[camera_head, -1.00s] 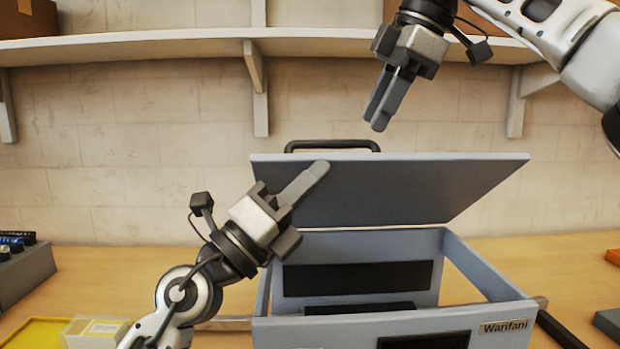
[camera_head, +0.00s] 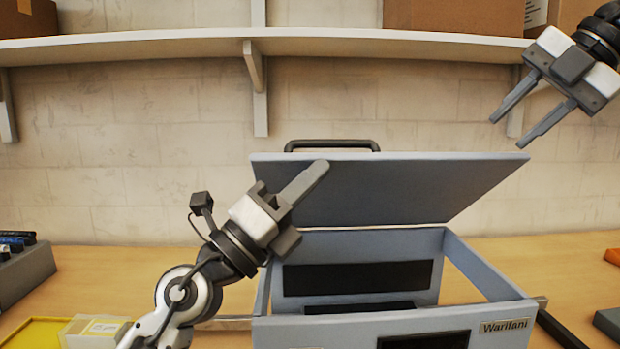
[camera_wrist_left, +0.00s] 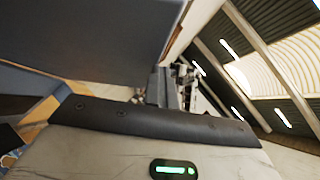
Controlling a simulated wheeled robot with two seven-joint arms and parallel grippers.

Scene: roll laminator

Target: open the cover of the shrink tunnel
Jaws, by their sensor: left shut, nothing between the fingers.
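The shrink tunnel (camera_head: 400,326) is a light blue-grey box labelled "Warifani" on the workbench. Its cover (camera_head: 400,190) stands raised, hinged at the back and tilted up, with a black handle (camera_head: 332,144) along its top edge. My left gripper (camera_head: 316,170) is shut and empty, its fingers in front of the cover's left part; I cannot tell whether they touch it. The cover's dark underside also fills the upper left of the left wrist view (camera_wrist_left: 95,40). My right gripper (camera_head: 520,118) is open and empty, at the upper right, apart from the cover.
A shelf (camera_head: 180,46) with cardboard boxes (camera_head: 450,15) runs along the wall above. A grey block with dark knobs (camera_head: 25,270), a yellow tray (camera_head: 35,332) and a clear box (camera_head: 95,331) sit at the left. An orange item (camera_head: 613,256) lies at the right.

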